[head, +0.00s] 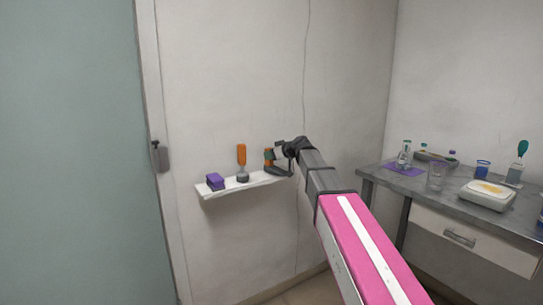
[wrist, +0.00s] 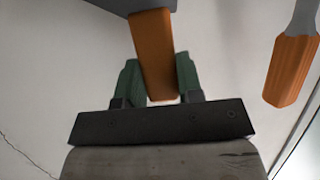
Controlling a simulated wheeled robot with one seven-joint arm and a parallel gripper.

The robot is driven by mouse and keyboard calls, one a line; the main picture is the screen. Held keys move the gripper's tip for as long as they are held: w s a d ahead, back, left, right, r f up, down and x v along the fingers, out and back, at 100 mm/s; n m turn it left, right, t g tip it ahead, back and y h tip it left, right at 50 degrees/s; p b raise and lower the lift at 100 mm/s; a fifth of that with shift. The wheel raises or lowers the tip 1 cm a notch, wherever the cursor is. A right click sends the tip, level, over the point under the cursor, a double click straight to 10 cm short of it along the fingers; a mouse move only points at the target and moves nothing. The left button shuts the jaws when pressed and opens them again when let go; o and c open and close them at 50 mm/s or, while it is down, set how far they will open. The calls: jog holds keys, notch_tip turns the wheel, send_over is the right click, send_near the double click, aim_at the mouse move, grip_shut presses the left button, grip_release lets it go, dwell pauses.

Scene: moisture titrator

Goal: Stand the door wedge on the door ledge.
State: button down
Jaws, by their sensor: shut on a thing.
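My gripper (head: 276,156) is at the right end of the white ledge (head: 218,190) on the wall. In the wrist view, its green fingers (wrist: 160,80) are shut on an orange handle with a grey body, which I take to be the door wedge (wrist: 153,45). The wedge (head: 269,158) also shows in the head view, orange part up, with its lower part over the ledge's right end. I cannot tell whether it touches the ledge. My gripper partly hides it.
An orange-handled tool with a grey base (head: 242,163) stands mid-ledge, left of my gripper; its handle shows in the wrist view (wrist: 290,70). A purple block (head: 215,181) lies at the ledge's left end. A bench (head: 389,181) with labware stands at the right.

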dwell(0.3)
jog(key=c, duration=0.7)
grip_release()
jog(key=shift+f, duration=0.1)
jog(key=shift+s, duration=0.1)
jog(key=shift+v, duration=3.95)
jog(key=v, duration=1)
jog(key=shift+s+d+r, duration=0.2)
jog(key=shift+d, duration=0.1)
